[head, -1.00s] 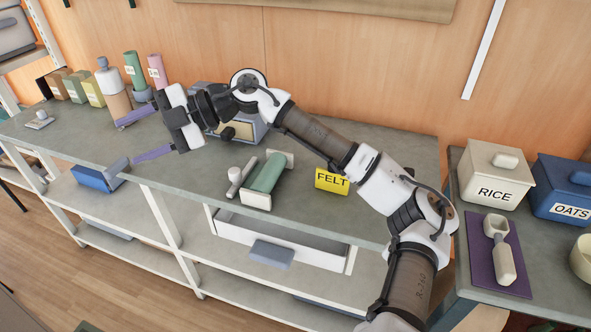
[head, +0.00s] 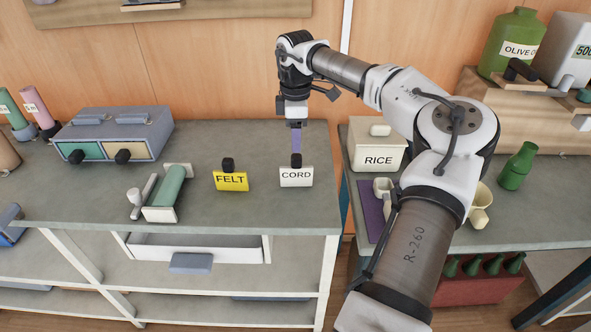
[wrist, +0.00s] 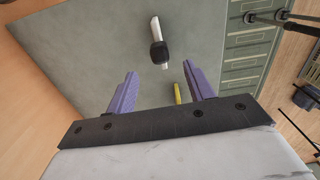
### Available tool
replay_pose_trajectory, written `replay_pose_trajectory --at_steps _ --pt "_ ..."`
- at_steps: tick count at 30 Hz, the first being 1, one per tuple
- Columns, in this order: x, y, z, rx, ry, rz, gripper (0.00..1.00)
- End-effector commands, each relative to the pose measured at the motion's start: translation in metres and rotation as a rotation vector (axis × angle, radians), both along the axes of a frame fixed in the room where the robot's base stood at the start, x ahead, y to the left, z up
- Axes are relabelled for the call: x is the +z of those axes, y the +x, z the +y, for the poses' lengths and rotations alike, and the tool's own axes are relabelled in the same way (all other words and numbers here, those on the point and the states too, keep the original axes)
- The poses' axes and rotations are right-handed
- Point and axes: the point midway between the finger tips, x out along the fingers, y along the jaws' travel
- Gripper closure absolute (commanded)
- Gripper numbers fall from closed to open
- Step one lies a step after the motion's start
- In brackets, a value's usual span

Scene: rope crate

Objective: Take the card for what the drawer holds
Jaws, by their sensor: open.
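A white card reading CORD (head: 296,177) stands upright on the grey counter near its right end, with a black knob on top. A yellow card reading FELT (head: 231,181) with a similar knob stands to its left. My gripper (head: 296,139) points down just above and seemingly behind the CORD card, touching neither card as far as I can tell. In the wrist view my gripper (wrist: 161,82) is open and empty. The white card (wrist: 154,28) is ahead of the fingers and the yellow card (wrist: 178,94) shows near one finger. The white drawer (head: 190,247) below stands open; I see no contents.
A grey two-drawer box (head: 115,133) stands at the back left. A green roll on a stand (head: 167,192) is left of the FELT card. Across a gap on the right, another counter holds the RICE box (head: 377,150) and a scoop. Counter around the cards is clear.

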Motion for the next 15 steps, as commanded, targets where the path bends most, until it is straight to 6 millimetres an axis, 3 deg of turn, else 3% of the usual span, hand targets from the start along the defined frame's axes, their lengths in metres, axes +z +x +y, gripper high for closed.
replay_pose_trajectory --at_steps 4,15 --pt "-0.024 0.0 0.001 0.001 0.003 0.001 0.47" --pt "-0.059 -0.001 0.0 0.003 0.005 0.003 0.47"
